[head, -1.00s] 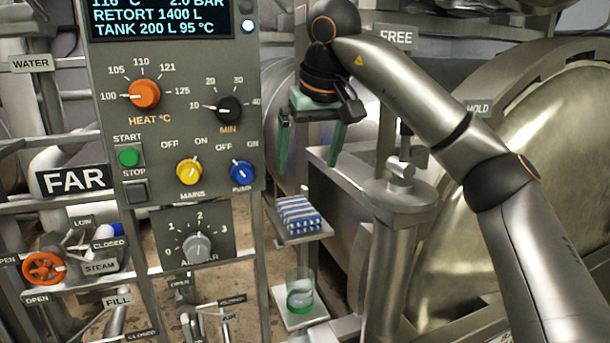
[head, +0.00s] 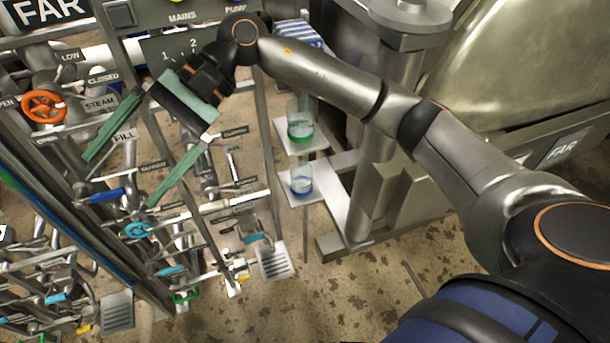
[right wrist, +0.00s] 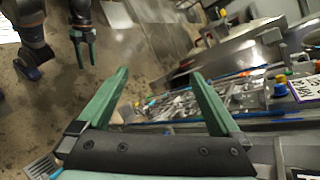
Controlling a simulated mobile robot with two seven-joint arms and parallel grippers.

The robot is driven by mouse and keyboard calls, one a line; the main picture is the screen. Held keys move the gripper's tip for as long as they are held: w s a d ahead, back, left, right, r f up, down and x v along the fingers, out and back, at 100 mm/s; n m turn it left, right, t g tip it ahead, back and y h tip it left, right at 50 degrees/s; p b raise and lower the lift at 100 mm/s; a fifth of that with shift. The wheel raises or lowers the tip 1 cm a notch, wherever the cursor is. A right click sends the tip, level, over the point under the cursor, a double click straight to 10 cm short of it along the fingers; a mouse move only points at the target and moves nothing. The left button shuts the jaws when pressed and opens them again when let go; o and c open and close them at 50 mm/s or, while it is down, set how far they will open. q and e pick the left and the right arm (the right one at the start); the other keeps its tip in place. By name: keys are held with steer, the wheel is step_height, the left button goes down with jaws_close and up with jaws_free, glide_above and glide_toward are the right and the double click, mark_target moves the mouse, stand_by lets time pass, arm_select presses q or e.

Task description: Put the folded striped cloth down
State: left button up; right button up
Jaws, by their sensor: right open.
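The folded blue-and-white striped cloth (head: 291,34) lies at the top of the head view, partly hidden behind my right arm. My right gripper (head: 120,180) is to the left of the cloth and apart from it, in front of the pipes and valves. Its green fingers are spread wide with nothing between them. It also shows open and empty in the right wrist view (right wrist: 160,75). My left gripper (right wrist: 86,62) shows small at the upper left of the right wrist view. I cannot tell its jaw state there.
Below the cloth, a glass with a green band (head: 300,125) and one with blue at its base (head: 301,180) stand on small shelves. A large metal vessel (head: 520,70) fills the upper right.

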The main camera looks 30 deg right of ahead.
steer(key=s+a+r+m+g+y, duration=0.2)
steer(key=s+a+m+y, duration=0.2)
steer(key=m+y, duration=0.1)
steer(key=w+d+f+m+t+y, duration=0.1)
steer(key=w+d+m+t+y, duration=0.15)
steer(key=m+t, duration=0.7)
steer(key=w+d+f+m+t+y, duration=0.25)
steer(key=m+t, duration=0.25)
steer(key=m, duration=0.9)
steer(key=w+d+f+m+t+h, duration=0.2)
steer(key=d+f+m+t+h, duration=0.15)
steer(key=f+m+h, duration=0.5)
steer(key=w+d+f+m+t+h, duration=0.1)
steer(key=d+f+m+t+h, duration=0.4)
steer(key=m, duration=0.6)
steer(key=s+d+f+m+g+h, duration=0.2)
steer(key=s+f+m, duration=0.3)
steer(key=f, duration=0.4)
steer(key=s+d+f+m+g+h, duration=0.2)
steer(key=s+f+m+g, duration=0.2)
steer(key=s+f, duration=0.3)
steer(key=s+d+f+m+g+h, duration=0.3)
steer(key=s+f+m, duration=0.2)
steer(key=f, duration=0.6)
steer(key=shift+s+m+g, duration=0.3)
steer(key=shift+s+m, duration=0.1)
steer(key=shift+m, duration=0.3)
steer(key=shift+f, duration=0.1)
